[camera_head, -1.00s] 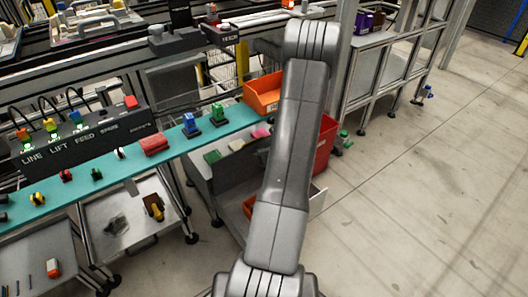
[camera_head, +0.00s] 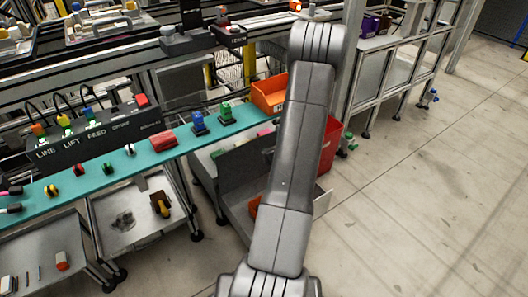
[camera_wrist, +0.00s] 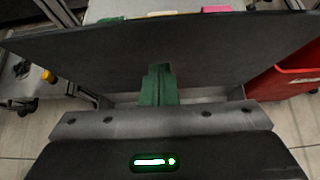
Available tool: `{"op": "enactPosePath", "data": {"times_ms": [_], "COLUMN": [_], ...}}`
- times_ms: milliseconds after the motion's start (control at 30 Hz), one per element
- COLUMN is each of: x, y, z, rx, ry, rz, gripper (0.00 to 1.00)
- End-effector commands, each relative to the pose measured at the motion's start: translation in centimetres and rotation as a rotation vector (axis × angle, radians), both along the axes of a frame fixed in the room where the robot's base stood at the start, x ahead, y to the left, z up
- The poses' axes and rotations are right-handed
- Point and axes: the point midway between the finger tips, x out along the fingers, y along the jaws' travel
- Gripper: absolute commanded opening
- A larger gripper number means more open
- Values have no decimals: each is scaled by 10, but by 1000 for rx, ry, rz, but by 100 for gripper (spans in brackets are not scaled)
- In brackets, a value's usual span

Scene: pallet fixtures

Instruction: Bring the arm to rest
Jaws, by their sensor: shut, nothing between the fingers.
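My arm (camera_head: 295,165) rises through the middle of the head view, grey, and bends away at its top joint. My gripper (camera_wrist: 158,85) shows in the wrist view. Its narrow green fingers are together at the middle, with nothing seen between them. They stand in front of a wide dark panel (camera_wrist: 90,55); I cannot tell whether they touch it. In the head view my gripper is hidden behind the arm.
A teal shelf (camera_head: 120,168) with small coloured parts and a labelled control box (camera_head: 85,145) lies left. An orange bin (camera_head: 268,92) is left of my arm. A red bin (camera_head: 328,145) is partly behind it, also in the wrist view (camera_wrist: 290,78).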

Motion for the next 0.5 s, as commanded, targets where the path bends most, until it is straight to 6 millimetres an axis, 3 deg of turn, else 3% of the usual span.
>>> {"op": "enactPosePath", "data": {"times_ms": [233,500], "x": [-38,-62], "y": [-30,-47], "z": [38,59], "rx": [-3,-4], "ry": [6,9], "rz": [-6,-4], "gripper": [0,0]}}
